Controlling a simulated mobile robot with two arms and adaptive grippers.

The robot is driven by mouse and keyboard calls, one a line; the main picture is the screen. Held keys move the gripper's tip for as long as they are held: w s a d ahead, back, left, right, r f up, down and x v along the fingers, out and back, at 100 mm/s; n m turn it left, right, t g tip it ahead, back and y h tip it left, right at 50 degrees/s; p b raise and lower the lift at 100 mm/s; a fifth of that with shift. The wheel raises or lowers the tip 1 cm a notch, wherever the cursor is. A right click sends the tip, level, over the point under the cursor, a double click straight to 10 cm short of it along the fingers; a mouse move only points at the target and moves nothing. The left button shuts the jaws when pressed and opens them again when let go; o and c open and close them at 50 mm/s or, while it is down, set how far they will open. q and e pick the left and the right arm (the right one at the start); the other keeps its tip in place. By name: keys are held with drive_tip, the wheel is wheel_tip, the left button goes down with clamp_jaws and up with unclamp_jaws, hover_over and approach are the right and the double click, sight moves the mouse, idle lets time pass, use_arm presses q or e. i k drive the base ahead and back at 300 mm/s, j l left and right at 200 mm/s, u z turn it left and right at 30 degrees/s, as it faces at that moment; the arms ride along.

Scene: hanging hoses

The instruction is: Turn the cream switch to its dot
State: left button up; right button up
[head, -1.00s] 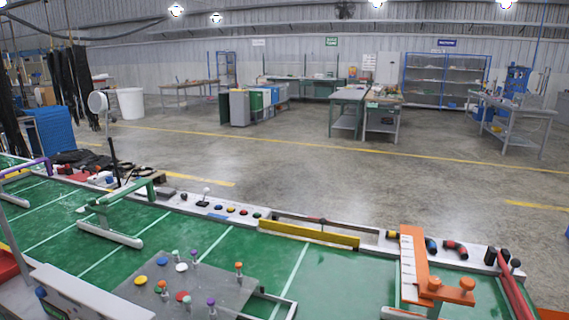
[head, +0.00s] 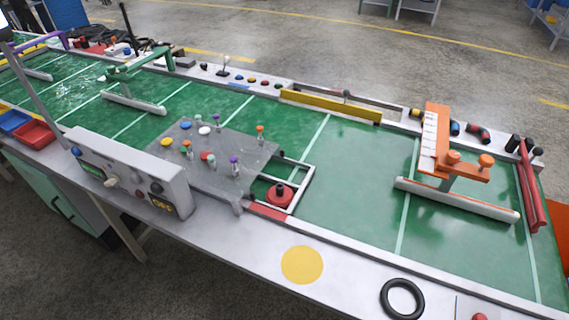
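A white control box (head: 125,160) stands at the near left edge of the green-topped table. A small cream switch (head: 111,182) sticks out of its front face, to the right of a small green display (head: 92,168). Its pointing direction and its dot are too small to make out. A dark panel reading OFF (head: 163,207) is at the right end of the same face. Neither of my grippers is in view.
A grey plate (head: 215,150) with several coloured caps and posts lies behind the box. Red and blue trays (head: 36,134) stand at left. A yellow disc (head: 302,265) and a black ring (head: 402,298) lie on the bare front edge. An orange fixture (head: 437,140) stands at right.

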sight(115, 179)
drive_tip(key=u, duration=1.3)
